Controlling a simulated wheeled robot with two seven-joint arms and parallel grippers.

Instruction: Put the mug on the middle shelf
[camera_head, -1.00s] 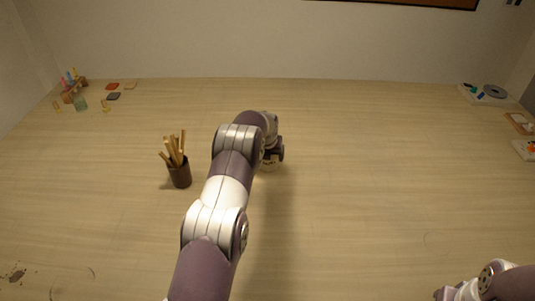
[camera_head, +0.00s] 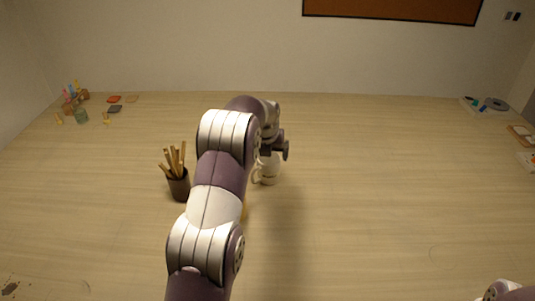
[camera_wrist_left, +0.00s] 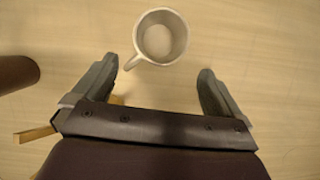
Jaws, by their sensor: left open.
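A white mug (camera_head: 268,172) stands upright on the table, partly hidden behind my left arm in the head view, with its handle to the left. In the left wrist view the mug (camera_wrist_left: 170,58) is seen from above, empty-looking, its handle pointing to the lower left. My left gripper (camera_wrist_left: 158,68) is open, with the mug just beyond its fingertips and roughly centred between them. Nothing is between the fingers except part of the handle's side near the left one. Only a piece of my right arm shows at the lower right. No shelf is in view.
A dark brush pot (camera_head: 179,187) with wooden tools stands left of my left arm; it shows at the left wrist view's edge (camera_wrist_left: 15,72). Small items (camera_head: 78,108) lie at the back left, and a tray (camera_head: 484,108) at the back right. The table's middle right is clear.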

